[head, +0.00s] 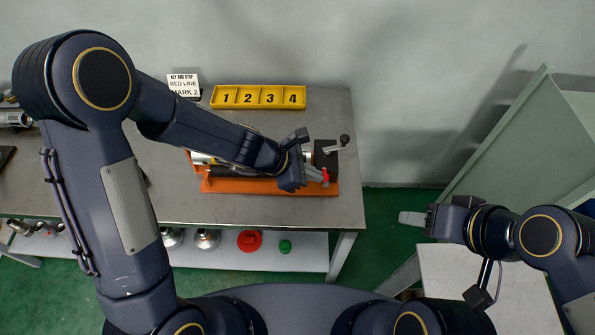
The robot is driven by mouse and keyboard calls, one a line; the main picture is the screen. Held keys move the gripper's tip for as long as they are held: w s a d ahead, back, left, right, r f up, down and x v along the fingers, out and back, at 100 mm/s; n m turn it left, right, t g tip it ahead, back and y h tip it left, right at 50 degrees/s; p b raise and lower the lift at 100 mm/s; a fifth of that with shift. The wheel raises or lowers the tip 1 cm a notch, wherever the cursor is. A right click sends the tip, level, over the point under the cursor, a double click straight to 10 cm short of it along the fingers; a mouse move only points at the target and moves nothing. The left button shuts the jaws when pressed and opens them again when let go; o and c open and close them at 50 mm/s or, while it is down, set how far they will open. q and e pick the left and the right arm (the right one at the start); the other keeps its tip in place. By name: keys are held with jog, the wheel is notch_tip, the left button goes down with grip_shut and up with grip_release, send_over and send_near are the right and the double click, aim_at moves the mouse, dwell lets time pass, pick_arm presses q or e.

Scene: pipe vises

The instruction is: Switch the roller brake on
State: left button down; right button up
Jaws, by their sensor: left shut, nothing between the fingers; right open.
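An orange roller stand (262,186) lies on the grey workbench, with a silver pipe (203,158) partly hidden under my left arm. At its right end are a dark block (326,158), a lever with a black knob (344,140) and a small red part (325,176). I cannot tell which of these is the brake control. My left gripper (322,174) is shut and empty, with its tips at the red part; I cannot tell whether they touch. My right gripper (412,218) is open and empty, away from the bench on the right.
A yellow tray numbered 1 to 4 (258,106) and a white sign (183,84) stand at the bench's back. The lower shelf (305,253) holds a red part (249,240), a green part (285,246) and metal pieces. A green cabinet (520,135) and a pale surface (450,262) are at the right.

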pick_arm(q)
jog(key=shift+d+r, duration=0.15)
jog(key=shift+d, duration=1.3)
jog(key=shift+d+r, duration=0.1)
jog(key=shift+d, duration=1.3)
jog(key=s+a+r+p, duration=0.1)
jog(key=a+r+p, duration=0.1)
jog(key=r, duration=0.4)
jog(key=s+a+r+p, duration=0.1)
jog(key=a+r+p, duration=0.1)
jog(key=r, duration=0.4)
jog(key=shift+a+r+p, duration=0.25)
jog(key=shift+a+p, duration=0.05)
jog(key=shift+p, duration=0.5)
